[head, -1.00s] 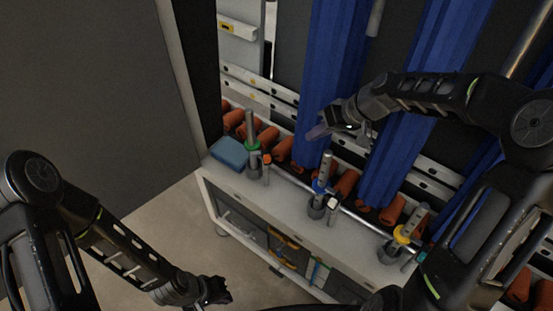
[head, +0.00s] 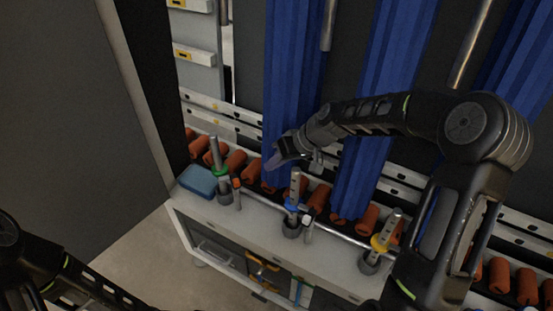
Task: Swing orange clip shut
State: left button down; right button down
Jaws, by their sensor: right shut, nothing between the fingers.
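A row of orange clips (head: 235,162) runs along the back of the white ledge, at the foot of the blue hanging panels (head: 293,80). Several clips show between and beside the panels; which one the task means I cannot tell. My right gripper (head: 280,158) is shut and empty. In the picture it overlaps the lower part of the left blue panel, just above the orange clips near its foot. I cannot tell whether it touches the panel. My left arm shows at the lower left, with its gripper below the picture's edge.
Three upright grey tools with green (head: 219,171), blue (head: 294,205) and yellow (head: 380,243) collars stand on the white ledge (head: 262,222). A blue sponge-like block (head: 198,181) lies at its left end. A grey wall panel (head: 60,100) fills the left side.

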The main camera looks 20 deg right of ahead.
jog(key=w+a+f+p, duration=0.2)
jog(key=a+f, duration=0.2)
jog(key=a, duration=0.2)
jog(key=shift+w+a+f, duration=0.15)
jog(key=shift+a+f, duration=0.25)
